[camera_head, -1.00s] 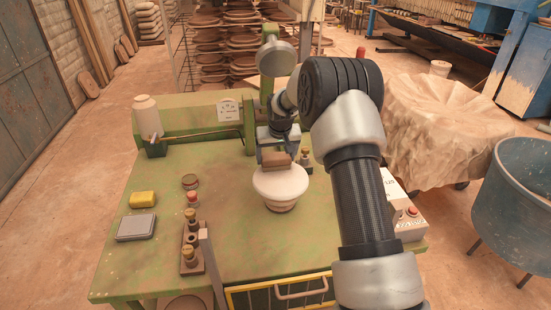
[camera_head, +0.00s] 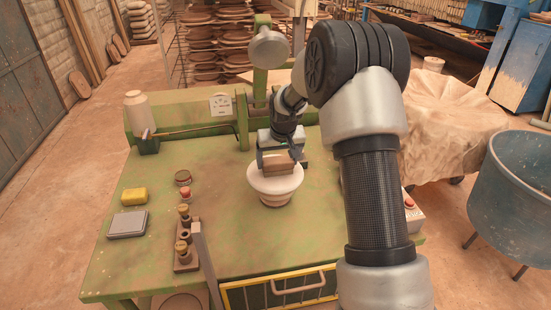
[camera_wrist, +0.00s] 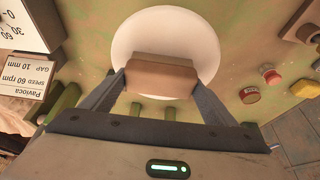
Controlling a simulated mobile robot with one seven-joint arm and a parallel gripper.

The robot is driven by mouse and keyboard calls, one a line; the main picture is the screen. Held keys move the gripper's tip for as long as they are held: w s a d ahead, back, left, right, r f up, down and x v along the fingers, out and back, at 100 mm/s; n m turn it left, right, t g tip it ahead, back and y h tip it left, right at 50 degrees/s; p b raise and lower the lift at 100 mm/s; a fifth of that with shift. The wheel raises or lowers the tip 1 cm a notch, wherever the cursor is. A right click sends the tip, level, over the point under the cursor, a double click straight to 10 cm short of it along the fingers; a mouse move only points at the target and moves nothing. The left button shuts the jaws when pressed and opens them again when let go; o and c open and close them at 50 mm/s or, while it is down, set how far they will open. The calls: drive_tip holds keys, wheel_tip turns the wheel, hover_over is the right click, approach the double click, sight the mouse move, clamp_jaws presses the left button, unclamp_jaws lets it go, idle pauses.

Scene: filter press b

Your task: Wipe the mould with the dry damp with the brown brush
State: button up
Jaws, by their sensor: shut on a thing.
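The mould (camera_head: 275,188) stands on the green table, a round white-topped form on a terracotta-coloured base. In the wrist view its white top (camera_wrist: 165,42) shows as a pale disc behind the brush. My gripper (camera_head: 279,160) is over the mould, shut on a brown block, the brush (camera_wrist: 162,75). The brush lies across the white top in both views; whether it touches the surface I cannot tell. In the wrist view the two fingers grip the brush at its ends.
A yellow sponge (camera_head: 134,196) and a grey pad (camera_head: 127,224) lie at the table's left. A rack of knobbed pieces (camera_head: 186,245) stands left of the mould. A white bottle (camera_head: 139,112) stands at the back left. An upright post with a round head (camera_head: 268,50) rises behind.

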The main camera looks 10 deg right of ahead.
drive_tip(key=shift+s+d+f+b, duration=0.15)
drive_tip(key=shift+s+b, duration=0.6)
drive_tip(key=shift+s, duration=1.3)
drive_tip(key=shift+w+r+p, duration=0.15)
drive_tip(key=shift+w, duration=0.75)
drive_tip(key=shift+w+r+p, duration=0.15)
drive_tip(key=shift+w, duration=0.75)
drive_tip(key=shift+w+a+f, duration=0.1)
drive_tip(key=shift+w+a, duration=0.05)
drive_tip(key=shift+w, duration=0.65)
drive_tip(key=shift+w+a+f, duration=0.1)
drive_tip(key=shift+w+a, duration=0.05)
drive_tip(key=shift+w, duration=0.6)
drive_tip(key=shift+w+a+r+p, duration=0.15)
drive_tip(key=shift+w+p, duration=0.2)
drive_tip(key=shift+w, duration=0.5)
drive_tip(key=shift+w+a+f+p, duration=0.1)
drive_tip(key=shift+w+p, duration=0.25)
drive_tip(key=shift+w, duration=0.5)
drive_tip(key=shift+r, duration=0.15)
drive_tip(key=shift+r+p, duration=1.6)
drive_tip(key=shift+r, duration=1.35)
drive_tip(key=shift+r+p, duration=0.8)
drive_tip(key=shift+r, duration=0.7)
